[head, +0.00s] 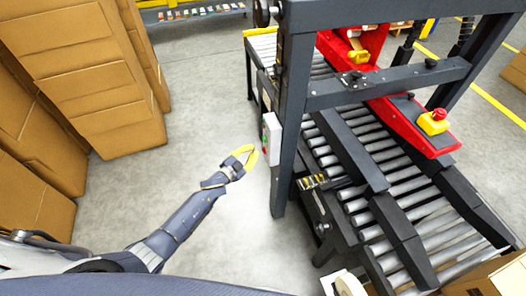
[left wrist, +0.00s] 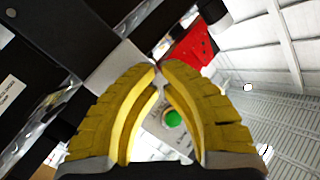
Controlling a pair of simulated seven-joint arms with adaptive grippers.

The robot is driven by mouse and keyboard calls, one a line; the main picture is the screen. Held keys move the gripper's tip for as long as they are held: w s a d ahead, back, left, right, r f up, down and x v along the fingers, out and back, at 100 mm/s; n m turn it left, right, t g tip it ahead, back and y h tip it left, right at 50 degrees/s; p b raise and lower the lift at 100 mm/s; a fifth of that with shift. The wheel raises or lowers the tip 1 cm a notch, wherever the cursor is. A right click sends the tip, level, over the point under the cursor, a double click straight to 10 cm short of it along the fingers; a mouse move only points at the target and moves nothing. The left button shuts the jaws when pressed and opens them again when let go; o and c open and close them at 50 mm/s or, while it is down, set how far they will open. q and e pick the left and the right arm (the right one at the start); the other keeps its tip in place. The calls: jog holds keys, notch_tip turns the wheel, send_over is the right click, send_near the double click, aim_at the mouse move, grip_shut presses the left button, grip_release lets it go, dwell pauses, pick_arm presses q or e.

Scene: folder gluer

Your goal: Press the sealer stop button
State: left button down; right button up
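The sealer (head: 300,110) is a dark-framed machine over a roller conveyor. A light grey control box (head: 274,139) is fixed to its near left post, with small red and green buttons on its left-facing side, seen edge-on. In the left wrist view a green button (left wrist: 172,119) on the box shows between my fingers; a red button is not clear there. My left gripper (head: 253,153) has its yellow fingertips together, empty, a little left of the box and apart from it in the head view. The fingertips also meet in the left wrist view (left wrist: 159,65). My right gripper is out of view.
A red mushroom button on a yellow base (head: 436,120) sits on the sealer's red upper arm (head: 405,128). Stacked cardboard boxes (head: 90,75) stand at the left. Bare floor (head: 190,130) lies between boxes and sealer. The dark post (head: 288,120) stands just behind the control box.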

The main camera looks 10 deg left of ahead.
pick_arm(q)
jog(key=shift+s+a, duration=0.45)
jog(key=shift+a, duration=0.35)
jog(key=shift+s+a, duration=0.4)
jog(key=shift+a, duration=0.35)
jog(key=shift+s+a, duration=0.45)
jog(key=shift+a, duration=0.35)
jog(key=s+a+f+n+g+y, duration=0.1)
jog(key=s+a+f+y, duration=0.15)
jog(key=f, duration=0.45)
jog(key=s+a+f+n+g+y, duration=0.1)
jog(key=s+a+f+n+g, duration=0.15)
jog(key=f, duration=0.45)
jog(key=s+a+f+n+g+y, duration=0.1)
jog(key=s+a+f+y, duration=0.1)
jog(key=s+a+f, duration=0.3)
jog(key=s+f+n+g+y, duration=0.2)
jog(key=s+f+g, duration=0.2)
jog(key=s+f, duration=1.15)
jog(key=s+d+f+g, duration=0.1)
jog(key=s+d+f, duration=0.1)
jog(key=s, duration=0.9)
jog(key=s+d+f+n+g, duration=0.1)
jog(key=s+f, duration=0.3)
jog(key=s, duration=0.8)
jog(key=s+d+f+n+g, duration=0.1)
jog(key=s+d+f+g, duration=0.2)
jog(key=s, duration=0.8)
jog(key=shift+s+f+h, duration=0.2)
jog(key=shift+h, duration=0.15)
